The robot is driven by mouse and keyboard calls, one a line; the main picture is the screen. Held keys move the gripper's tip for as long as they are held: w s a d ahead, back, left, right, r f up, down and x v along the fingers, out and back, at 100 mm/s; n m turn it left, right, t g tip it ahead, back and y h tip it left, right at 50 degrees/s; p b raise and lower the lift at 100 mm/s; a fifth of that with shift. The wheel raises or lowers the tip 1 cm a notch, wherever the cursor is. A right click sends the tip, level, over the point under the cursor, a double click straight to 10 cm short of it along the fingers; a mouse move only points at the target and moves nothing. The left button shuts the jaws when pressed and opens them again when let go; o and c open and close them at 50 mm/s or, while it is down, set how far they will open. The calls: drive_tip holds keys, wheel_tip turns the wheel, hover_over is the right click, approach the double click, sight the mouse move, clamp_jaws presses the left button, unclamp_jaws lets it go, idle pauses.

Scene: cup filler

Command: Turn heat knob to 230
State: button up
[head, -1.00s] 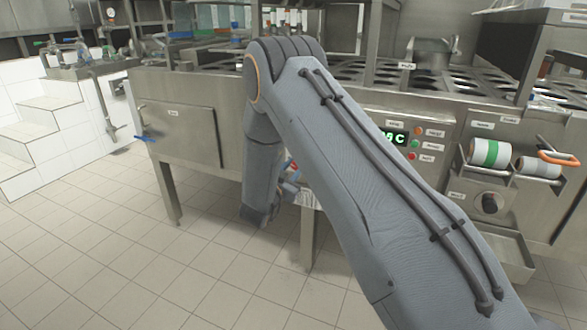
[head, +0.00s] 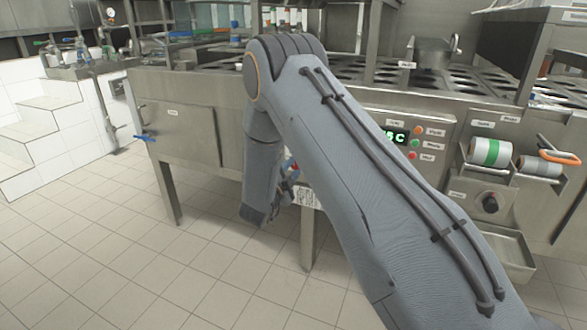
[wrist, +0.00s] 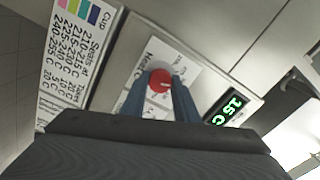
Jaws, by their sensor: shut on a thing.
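The red heat knob (wrist: 160,80) sits on a pale plate with a "Heat" label (wrist: 150,57), in the middle of the wrist view. My gripper (wrist: 160,92) is shut on the knob, with one blue finger on each side of it. A short light mark shows on the knob's face. The green display (wrist: 229,108) to the right reads "15 C" in what shows; any digit before that is not visible. In the head view the display (head: 396,137) is partly covered by my arm, and most of my gripper is hidden.
A card of temperature ranges (wrist: 77,50) is left of the knob in the wrist view. A black knob (head: 490,203) and tape rolls (head: 490,152) are on the machine's right side. A blue-handled valve (head: 146,137) sticks out at left. Tiled floor (head: 180,270) is open in front.

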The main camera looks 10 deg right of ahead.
drive_tip(key=m+b, duration=0.1)
drive_tip(key=m, duration=0.5)
drive_tip(key=shift+m, duration=0.3)
drive_tip(key=m+b, duration=0.1)
drive_tip(key=m, duration=0.5)
drive_tip(key=shift+f, duration=0.1)
drive_tip(key=shift+m+b, duration=0.3)
drive_tip(key=o, duration=1.1)
drive_tip(key=shift+c, duration=0.2)
drive_tip(key=shift+s, duration=0.1)
drive_tip(key=v, duration=0.7)
drive_tip(key=shift+s+a+p, duration=0.25)
drive_tip(key=shift+p, duration=0.1)
